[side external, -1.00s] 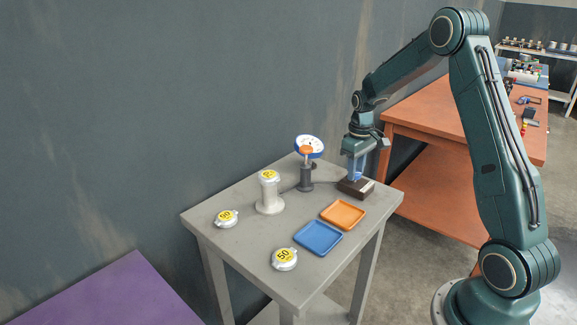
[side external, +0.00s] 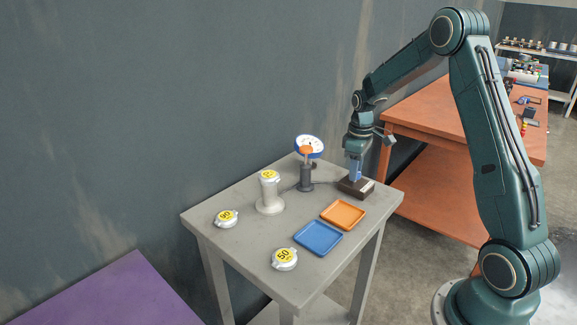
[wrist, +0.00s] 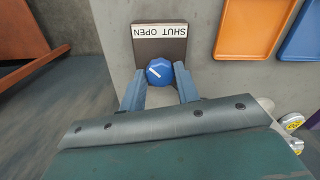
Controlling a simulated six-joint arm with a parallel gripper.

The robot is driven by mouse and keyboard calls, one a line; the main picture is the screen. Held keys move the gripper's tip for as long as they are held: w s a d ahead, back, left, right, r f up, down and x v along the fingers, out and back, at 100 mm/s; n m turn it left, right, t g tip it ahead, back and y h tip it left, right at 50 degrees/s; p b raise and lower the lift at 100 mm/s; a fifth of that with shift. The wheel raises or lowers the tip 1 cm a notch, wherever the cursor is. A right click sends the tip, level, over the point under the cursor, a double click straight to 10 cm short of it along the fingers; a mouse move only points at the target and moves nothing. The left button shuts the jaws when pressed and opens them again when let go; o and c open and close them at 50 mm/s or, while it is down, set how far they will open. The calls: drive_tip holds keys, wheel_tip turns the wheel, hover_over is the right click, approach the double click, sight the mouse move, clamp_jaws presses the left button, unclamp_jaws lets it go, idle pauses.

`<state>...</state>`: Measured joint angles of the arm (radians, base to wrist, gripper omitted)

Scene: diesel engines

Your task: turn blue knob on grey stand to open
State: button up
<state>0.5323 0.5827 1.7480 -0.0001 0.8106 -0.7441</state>
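The blue knob (wrist: 160,72) sits on a dark brown block (wrist: 160,46) with a white label (wrist: 161,30) reading SHUT and OPEN. The label is upside down in the wrist view. A short white line on the knob slants toward the upper left there. My gripper (wrist: 160,75) points down at the knob, one blue finger on each side, and looks shut on it. In the side external view my gripper (side external: 355,174) hides the knob above the block (side external: 356,189), which sits at the right corner of the grey stand (side external: 249,209).
An orange tray (side external: 342,214) and a blue tray (side external: 318,238) lie near the block. An orange bench (side external: 440,120) stands behind.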

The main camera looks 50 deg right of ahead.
drive_tip(key=o, duration=0.3)
drive_tip(key=shift+o, duration=0.2)
drive_tip(key=shift+r, duration=0.15)
wheel_tip(320, 180, up, 14)
drive_tip(key=shift+f, duration=0.2)
drive_tip(key=shift+a, duration=0.1)
idle(0.5)
